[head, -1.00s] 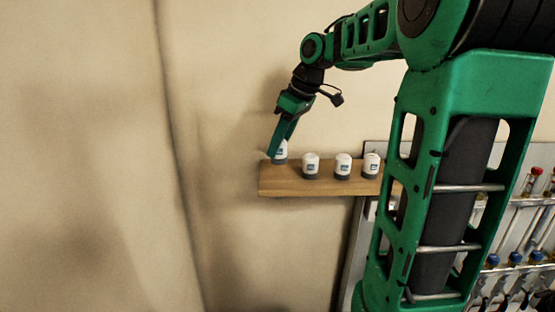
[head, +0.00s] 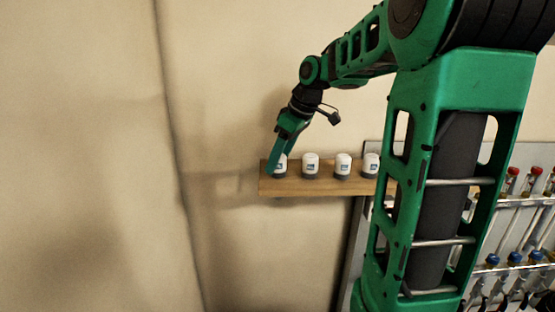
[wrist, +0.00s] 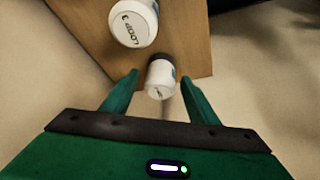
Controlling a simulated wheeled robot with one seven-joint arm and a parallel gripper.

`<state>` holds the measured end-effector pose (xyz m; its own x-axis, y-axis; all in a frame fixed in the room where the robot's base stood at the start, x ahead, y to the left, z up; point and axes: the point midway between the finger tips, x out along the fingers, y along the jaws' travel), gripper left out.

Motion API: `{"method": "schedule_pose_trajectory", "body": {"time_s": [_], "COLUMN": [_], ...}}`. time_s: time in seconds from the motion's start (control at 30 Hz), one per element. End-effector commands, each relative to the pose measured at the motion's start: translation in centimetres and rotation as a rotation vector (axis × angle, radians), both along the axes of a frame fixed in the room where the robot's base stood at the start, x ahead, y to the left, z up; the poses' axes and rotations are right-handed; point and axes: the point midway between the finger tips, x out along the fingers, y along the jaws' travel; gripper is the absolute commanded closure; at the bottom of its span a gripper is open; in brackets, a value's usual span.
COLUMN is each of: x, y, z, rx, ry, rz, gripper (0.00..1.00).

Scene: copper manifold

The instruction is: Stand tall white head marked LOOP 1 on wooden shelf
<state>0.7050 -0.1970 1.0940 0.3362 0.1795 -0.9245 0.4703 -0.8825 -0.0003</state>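A white head with a dark base and a blue label (head: 282,165) stands upright at the left end of the wooden shelf (head: 315,188), level with the other heads there. My gripper (head: 272,169) reaches down over it and partly hides it. In the wrist view the same head (wrist: 160,78) sits between my two fingers (wrist: 159,78), with a gap visible on each side, so the gripper looks open around it. The mark on its top is too small to read. The wooden shelf also shows in the wrist view (wrist: 190,30).
Three similar white heads stand to the right on the shelf: the nearest (head: 311,163), a middle one (head: 343,164) and one (head: 371,163) beside my arm. A head marked LOOP 3 (wrist: 133,22) shows close by in the wrist view. A rack with tools (head: 515,235) is at right.

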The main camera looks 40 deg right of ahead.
Motion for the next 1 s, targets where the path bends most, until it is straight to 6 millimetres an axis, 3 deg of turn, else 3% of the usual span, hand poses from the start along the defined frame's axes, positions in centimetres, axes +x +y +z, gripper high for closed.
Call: {"method": "schedule_pose_trajectory", "body": {"time_s": [0.37, 0.8, 1.0], "x": [-0.1, -2.8, -3.6], "y": [-0.1, -1.7, -2.1], "z": [0.6, 8.0, 10.3], "rx": [0.000, -0.002, -0.001], "ry": [-0.001, -0.003, -0.001], "rz": [-0.003, -0.001, -0.003], "gripper": [0.47, 0.47, 0.47]}}
